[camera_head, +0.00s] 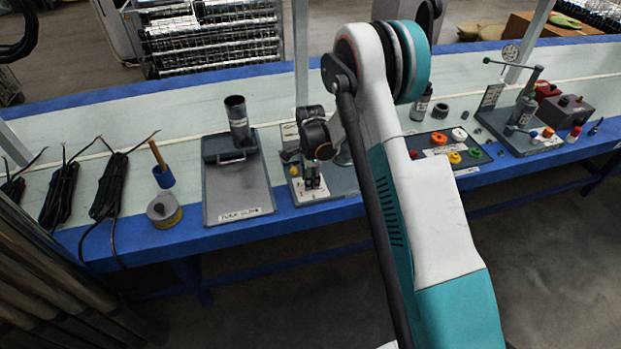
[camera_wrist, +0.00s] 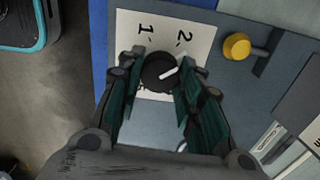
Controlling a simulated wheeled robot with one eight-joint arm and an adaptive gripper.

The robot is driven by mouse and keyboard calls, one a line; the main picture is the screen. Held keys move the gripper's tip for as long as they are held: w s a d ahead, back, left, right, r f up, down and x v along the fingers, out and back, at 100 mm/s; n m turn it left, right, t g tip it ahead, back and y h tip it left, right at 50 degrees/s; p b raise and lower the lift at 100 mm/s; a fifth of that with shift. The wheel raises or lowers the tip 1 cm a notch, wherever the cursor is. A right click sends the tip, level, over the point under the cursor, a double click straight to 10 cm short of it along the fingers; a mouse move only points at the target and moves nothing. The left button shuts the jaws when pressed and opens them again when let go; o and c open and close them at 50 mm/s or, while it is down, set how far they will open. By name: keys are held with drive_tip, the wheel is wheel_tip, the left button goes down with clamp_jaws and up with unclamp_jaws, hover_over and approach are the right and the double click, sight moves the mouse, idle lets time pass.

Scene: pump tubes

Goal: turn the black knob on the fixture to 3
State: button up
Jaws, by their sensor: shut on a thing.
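The black knob (camera_wrist: 158,72) shows in the wrist view between my gripper's fingers, over a white label (camera_wrist: 202,28) with the marks 1 and 2 readable. The knob's white pointer line slants, its right end higher, below the 2. The mark 3 cannot be made out; fingers cover part of the label. My gripper (camera_wrist: 160,68) is shut on the knob, one green-padded finger on each side. In the head view my gripper (camera_head: 312,178) is over the grey fixture (camera_head: 340,183) near the bench's front edge, where the knob is hidden.
A yellow knob (camera_wrist: 237,46) sits right of the label in the wrist view. On the bench, a grey tray (camera_head: 236,190) stands left of the fixture, and a board with coloured caps (camera_head: 440,138) stands right. Black cable bundles (camera_head: 60,190) lie at far left.

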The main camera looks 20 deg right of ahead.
drive_tip(key=m, duration=0.4)
drive_tip(key=shift+m, duration=1.9)
drive_tip(key=o, duration=1.1)
drive_tip(key=shift+r, duration=0.1)
wheel_tip(320, 180, up, 12)
drive_tip(key=shift+f, duration=0.1)
